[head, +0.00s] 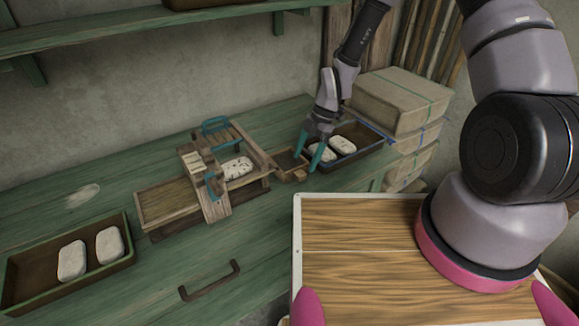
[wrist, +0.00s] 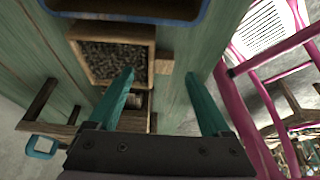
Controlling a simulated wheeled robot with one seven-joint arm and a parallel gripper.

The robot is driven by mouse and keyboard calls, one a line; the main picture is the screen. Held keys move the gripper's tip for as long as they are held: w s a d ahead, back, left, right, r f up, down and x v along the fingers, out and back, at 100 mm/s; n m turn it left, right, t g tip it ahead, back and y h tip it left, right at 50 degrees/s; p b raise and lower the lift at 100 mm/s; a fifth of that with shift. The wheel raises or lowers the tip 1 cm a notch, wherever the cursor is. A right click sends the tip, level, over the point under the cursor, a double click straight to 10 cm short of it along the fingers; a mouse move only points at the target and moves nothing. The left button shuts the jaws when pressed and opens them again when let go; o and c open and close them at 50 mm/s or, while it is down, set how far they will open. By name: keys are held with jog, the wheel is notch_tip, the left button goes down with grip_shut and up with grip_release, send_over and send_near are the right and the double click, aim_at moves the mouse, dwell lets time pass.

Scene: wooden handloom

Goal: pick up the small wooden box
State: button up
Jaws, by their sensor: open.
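The small wooden box (head: 287,161) sits on the green bench top, just right of the small wooden loom. In the wrist view the box (wrist: 149,50) is open-topped, with dark grainy contents and a short wooden block sticking out of its right side. My gripper (head: 306,163) is open and empty, its teal fingers pointing down at the box's right side. In the wrist view the gripper (wrist: 159,75) has its left fingertip overlapping the box's lower right part, and the right fingertip over bare bench. I cannot tell whether the fingers touch the box.
The loom (head: 165,203) stands close on the left. A dark tray (head: 374,152) with pale blocks lies just behind the gripper on the right. Another tray (head: 127,232) with two pale blocks is at the far left. Stacked cartons (head: 400,100) stand at the right. The front bench top has free room.

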aim_at(300, 171)
jog(key=x, duration=0.4)
jog(key=shift+s+a+f, duration=0.1)
jog(key=shift+s+f, duration=0.05)
jog(key=shift+f, duration=0.25)
grip_shut()
jog(key=shift+r, duration=0.1)
